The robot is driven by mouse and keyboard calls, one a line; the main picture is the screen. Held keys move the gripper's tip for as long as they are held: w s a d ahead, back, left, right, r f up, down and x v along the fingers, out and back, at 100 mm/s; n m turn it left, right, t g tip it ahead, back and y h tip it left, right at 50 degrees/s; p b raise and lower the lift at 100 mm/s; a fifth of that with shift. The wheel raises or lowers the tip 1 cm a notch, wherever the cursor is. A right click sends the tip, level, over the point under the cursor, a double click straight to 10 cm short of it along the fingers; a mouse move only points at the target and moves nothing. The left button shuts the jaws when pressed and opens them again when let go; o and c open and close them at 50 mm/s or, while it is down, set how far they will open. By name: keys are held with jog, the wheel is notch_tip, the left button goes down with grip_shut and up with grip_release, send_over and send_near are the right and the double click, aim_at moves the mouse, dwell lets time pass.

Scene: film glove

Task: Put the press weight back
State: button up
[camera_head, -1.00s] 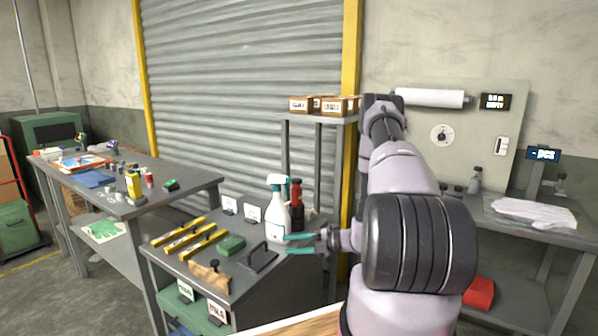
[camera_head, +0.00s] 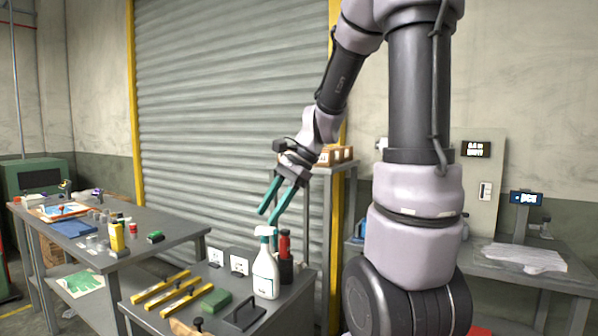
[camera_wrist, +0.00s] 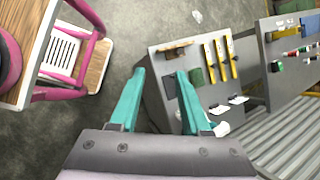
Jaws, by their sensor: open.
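A flat dark plate with an arched handle (camera_head: 243,315) lies at the front right of the grey cart top (camera_head: 285,310); it looks like the press weight. Part of it also shows beside the right fingertip in the wrist view (camera_wrist: 170,84). My gripper (camera_head: 268,216) has teal fingers. It is open and empty, raised above the cart and pointing down over the spray bottle's area. In the wrist view my gripper (camera_wrist: 160,74) shows its fingers spread, with floor and the cart edge between and beyond them.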

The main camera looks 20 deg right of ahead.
jog(key=s+d+r+n+t+h, duration=0.2)
jog(key=s+r+n+t+h, duration=0.2)
jog(key=s+r+n, duration=0.6)
jog(key=shift+d+t, duration=0.35)
jog(key=shift+t, duration=0.55)
